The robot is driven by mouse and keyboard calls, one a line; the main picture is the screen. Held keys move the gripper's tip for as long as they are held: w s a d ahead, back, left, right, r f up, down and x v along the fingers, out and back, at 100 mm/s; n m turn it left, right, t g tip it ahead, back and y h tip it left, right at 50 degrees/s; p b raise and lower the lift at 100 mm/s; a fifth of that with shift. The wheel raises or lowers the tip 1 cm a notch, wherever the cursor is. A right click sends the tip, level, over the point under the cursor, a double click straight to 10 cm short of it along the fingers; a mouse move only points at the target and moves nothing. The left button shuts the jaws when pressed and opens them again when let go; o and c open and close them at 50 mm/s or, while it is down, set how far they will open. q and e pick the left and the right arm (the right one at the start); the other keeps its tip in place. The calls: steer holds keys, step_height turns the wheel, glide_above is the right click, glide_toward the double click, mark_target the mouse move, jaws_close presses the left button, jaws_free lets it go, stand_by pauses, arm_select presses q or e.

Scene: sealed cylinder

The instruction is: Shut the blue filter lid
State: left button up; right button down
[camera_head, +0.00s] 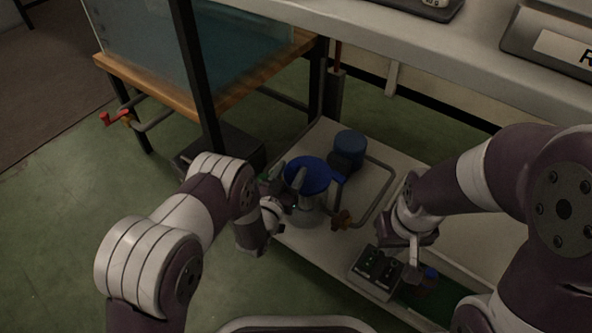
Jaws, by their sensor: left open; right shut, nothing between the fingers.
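The blue filter lid (312,168) is a round disc at the top of a pale, see-through canister (309,217) on the low shelf. It looks roughly level; I cannot tell whether it is fully seated. My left gripper (290,184) is open at the left and front side of the lid, its fingers overlapping the lid's near edge in the picture. Contact with the lid is unclear. My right gripper (413,250) is shut and empty, above and beside the black switch box, well to the right of the lid.
A darker blue round container (349,146) stands behind the lid. The black switch box (377,272) is at the shelf's front. A tank on a wooden stand (150,88) is behind left; a counter (400,45) overhangs behind.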

arm_select(q)
steer(key=b+x, duration=0.1)
steer(key=x, duration=0.2)
steer(key=shift+f, duration=0.15)
steer(key=shift+w+d, duration=0.1)
steer(key=shift+w, duration=0.25)
jaws_close()
steer(key=shift+s+r+n+y+p, duration=0.4)
steer(key=shift+s+r+y+p, duration=0.1)
steer(key=shift+y+p, duration=0.15)
steer(key=shift+s+f+n+t+y+p, duration=0.2)
steer(key=shift+s+n+t+y+p, duration=0.25)
steer(key=shift+s+n+y, duration=0.15)
steer(key=shift+f+y, duration=0.2)
steer(key=shift+y, duration=0.05)
jaws_free()
steer(key=p+v, duration=0.4)
steer(key=v, duration=0.2)
steer(key=p, duration=0.2)
glide_toward(294, 166)
steer(key=v, duration=0.3)
steer(key=shift+s+d+f, duration=0.1)
steer(key=shift+s+d, duration=0.05)
steer(key=shift+s, duration=0.3)
arm_select(e)
step_height(294, 166, up, 6)
steer(key=shift+r, duration=0.25)
